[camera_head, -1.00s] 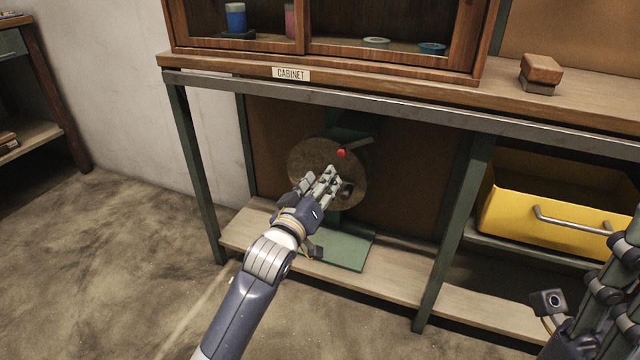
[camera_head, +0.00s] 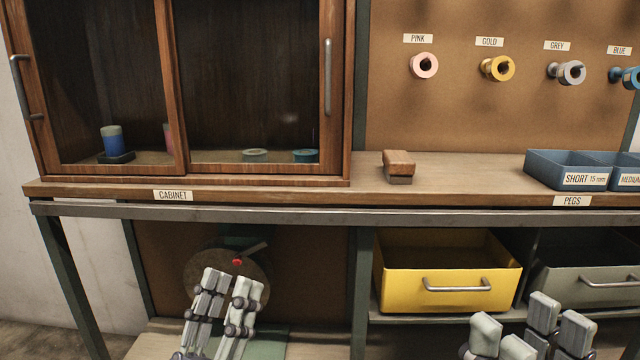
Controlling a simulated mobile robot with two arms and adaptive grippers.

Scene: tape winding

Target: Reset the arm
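My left gripper (camera_head: 228,285) is at the lower left, in front of the round tan disc (camera_head: 204,264) under the bench. Its two fingers stand up with a narrow gap between them and nothing visible in it. The disc has a crank with a red knob (camera_head: 237,262); my fingers hide its lower part. My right gripper (camera_head: 530,325) is at the bottom right, below the drawers. Only its fingertips show; they are spread apart with nothing visible between them.
A glass-fronted cabinet (camera_head: 180,174) stands on the bench (camera_head: 300,197). A wooden block (camera_head: 398,164) and blue bins (camera_head: 570,170) are on the bench top. Tape rolls hang on pegs, including a pink roll (camera_head: 424,65). A yellow drawer (camera_head: 400,290) is below.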

